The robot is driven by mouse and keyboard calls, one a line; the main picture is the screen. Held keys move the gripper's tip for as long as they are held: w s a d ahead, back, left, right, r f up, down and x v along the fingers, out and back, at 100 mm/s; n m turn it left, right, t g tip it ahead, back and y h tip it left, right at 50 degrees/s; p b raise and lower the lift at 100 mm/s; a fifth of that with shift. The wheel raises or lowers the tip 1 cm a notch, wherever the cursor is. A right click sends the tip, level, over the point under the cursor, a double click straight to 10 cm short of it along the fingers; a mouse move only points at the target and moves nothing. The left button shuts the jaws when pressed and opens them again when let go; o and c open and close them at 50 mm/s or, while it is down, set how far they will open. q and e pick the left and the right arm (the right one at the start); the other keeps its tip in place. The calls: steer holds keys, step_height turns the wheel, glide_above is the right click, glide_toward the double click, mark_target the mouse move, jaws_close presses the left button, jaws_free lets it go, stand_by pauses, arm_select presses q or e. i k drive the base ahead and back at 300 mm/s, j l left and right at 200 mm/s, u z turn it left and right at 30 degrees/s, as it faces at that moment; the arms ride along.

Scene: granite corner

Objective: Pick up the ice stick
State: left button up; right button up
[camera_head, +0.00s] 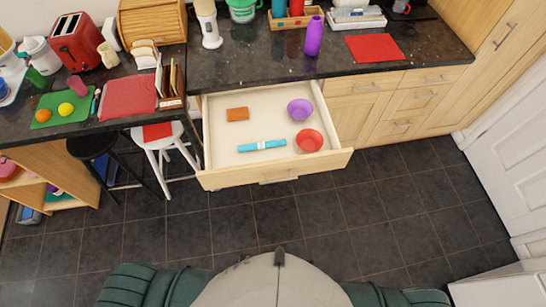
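A light blue stick-shaped thing with a pale band (262,146), which looks like the ice stick, lies flat in the open drawer (225,179). It lies almost left to right near the drawer's middle, left of a red bowl (309,140). I cannot read any label on it. Neither of my grippers shows in the head view. Only parts of my own body show at the bottom edge.
The drawer also holds an orange-brown block (237,114) and a purple bowl (300,109). A dark counter (250,65) with a purple bottle (314,36) and a red mat (375,48) stands behind. A white stool (158,140) is left. Tiled floor (320,220) in front is clear.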

mark_target(282, 142)
steer(key=k+j+z, duration=0.1)
steer(key=j+z, duration=0.3)
steer(key=k+j+z, duration=0.15)
steer(key=z, duration=0.2)
steer(key=k+j+z, duration=0.2)
steer(key=j+z, duration=0.2)
